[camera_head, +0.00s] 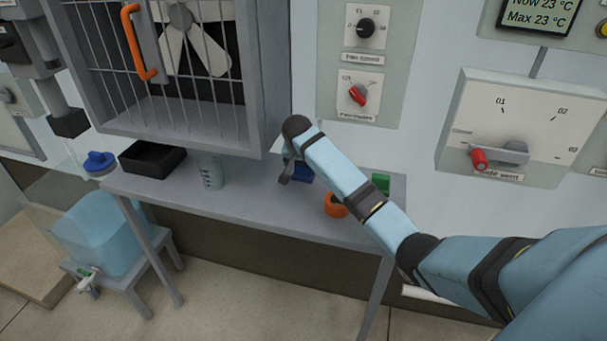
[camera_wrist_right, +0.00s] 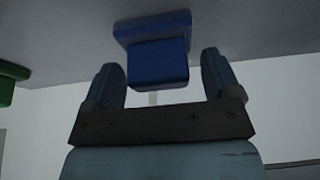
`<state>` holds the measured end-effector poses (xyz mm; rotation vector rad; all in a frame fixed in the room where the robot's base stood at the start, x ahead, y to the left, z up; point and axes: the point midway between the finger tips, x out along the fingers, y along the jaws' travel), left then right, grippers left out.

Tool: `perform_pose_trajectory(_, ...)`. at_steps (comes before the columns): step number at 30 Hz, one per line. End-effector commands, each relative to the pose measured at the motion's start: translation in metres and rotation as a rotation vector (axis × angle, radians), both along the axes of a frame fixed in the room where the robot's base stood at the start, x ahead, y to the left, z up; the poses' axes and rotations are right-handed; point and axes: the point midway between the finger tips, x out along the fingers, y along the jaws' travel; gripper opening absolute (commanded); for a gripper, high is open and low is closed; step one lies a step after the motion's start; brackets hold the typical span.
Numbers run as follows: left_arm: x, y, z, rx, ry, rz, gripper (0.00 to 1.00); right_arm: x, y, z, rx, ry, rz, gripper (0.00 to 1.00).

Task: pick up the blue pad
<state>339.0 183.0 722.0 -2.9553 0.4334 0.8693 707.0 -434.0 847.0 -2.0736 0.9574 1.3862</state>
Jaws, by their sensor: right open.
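The blue pad (camera_head: 303,173) sits on the grey bench, partly hidden behind my right gripper in the head view. In the right wrist view the blue pad (camera_wrist_right: 158,62) shows as a wider plate on the grey surface with a smaller block on it. My right gripper (camera_head: 287,178) is right by the pad. In the right wrist view the open fingers (camera_wrist_right: 160,75) stand on either side of the pad's block, with a gap visible at each side. My left gripper is not in view.
A green block (camera_head: 381,184) and an orange round thing (camera_head: 335,206) are on the bench (camera_head: 260,212), right of the pad. A clear beaker (camera_head: 211,172) and a black tray (camera_head: 150,160) stand to the left. A caged fan box (camera_head: 190,125) overhangs the bench's back.

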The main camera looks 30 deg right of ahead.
Motion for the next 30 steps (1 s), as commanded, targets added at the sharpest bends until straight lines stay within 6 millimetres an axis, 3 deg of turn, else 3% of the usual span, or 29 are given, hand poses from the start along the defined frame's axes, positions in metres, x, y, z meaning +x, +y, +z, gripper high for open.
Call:
perform_pose_trajectory(6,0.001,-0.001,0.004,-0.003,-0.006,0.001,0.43,0.0,0.0,0.0,0.001,-0.001,0.0,0.81)
perform_pose_trajectory(13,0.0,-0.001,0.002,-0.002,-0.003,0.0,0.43,0.0,0.0,0.0,0.0,0.0,0.001,0.29)
perform_pose_trajectory(23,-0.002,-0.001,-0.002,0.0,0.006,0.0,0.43,0.0,0.001,0.002,0.0,0.0,0.001,0.29)
perform_pose_trajectory(30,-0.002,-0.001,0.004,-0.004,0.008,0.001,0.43,-0.002,0.004,0.024,0.001,-0.002,0.002,0.29)
